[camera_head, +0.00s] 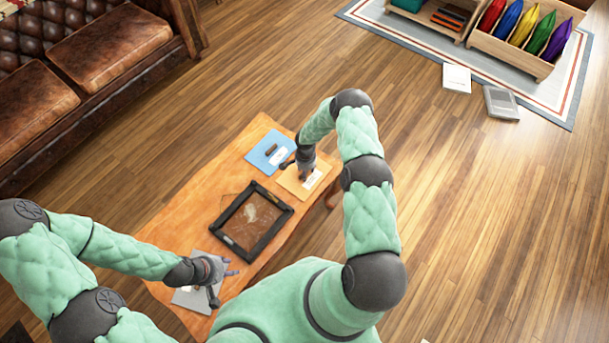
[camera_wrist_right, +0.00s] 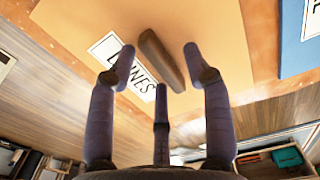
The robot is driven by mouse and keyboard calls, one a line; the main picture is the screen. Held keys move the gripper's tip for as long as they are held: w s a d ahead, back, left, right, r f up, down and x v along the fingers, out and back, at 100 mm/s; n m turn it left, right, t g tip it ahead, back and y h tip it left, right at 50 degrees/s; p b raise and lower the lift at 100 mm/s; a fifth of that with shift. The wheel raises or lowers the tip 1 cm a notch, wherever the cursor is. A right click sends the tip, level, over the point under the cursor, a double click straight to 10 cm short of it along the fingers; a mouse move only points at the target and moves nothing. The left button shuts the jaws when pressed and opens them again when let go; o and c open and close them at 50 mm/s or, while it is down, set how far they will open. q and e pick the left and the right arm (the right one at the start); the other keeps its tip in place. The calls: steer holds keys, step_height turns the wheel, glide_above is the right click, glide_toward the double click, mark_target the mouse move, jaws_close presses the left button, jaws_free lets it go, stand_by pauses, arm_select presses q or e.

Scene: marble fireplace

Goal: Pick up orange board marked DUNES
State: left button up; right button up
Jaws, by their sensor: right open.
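The orange board (camera_head: 315,178) lies on the wooden table, partly hidden by my right gripper (camera_head: 303,172). In the right wrist view the board (camera_wrist_right: 225,40) has a white label (camera_wrist_right: 110,48) reading DUNES, partly covered by a finger, and a brown bar handle (camera_wrist_right: 162,60). My right gripper (camera_wrist_right: 160,65) is open, with its fingers spread on either side of the handle; I cannot tell whether they touch it. My left gripper (camera_head: 231,267) is open and empty above a grey board (camera_head: 188,300) at the table's near end.
The wooden table (camera_head: 190,205) also holds a blue board (camera_head: 262,157) beside the orange one and a dark-framed tray (camera_head: 232,246). A brown leather sofa (camera_head: 75,85) stands left. Wooden bins (camera_head: 510,50) stand on a rug at the back right.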

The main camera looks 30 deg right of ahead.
jaws_close()
steer(key=shift+r, duration=0.1)
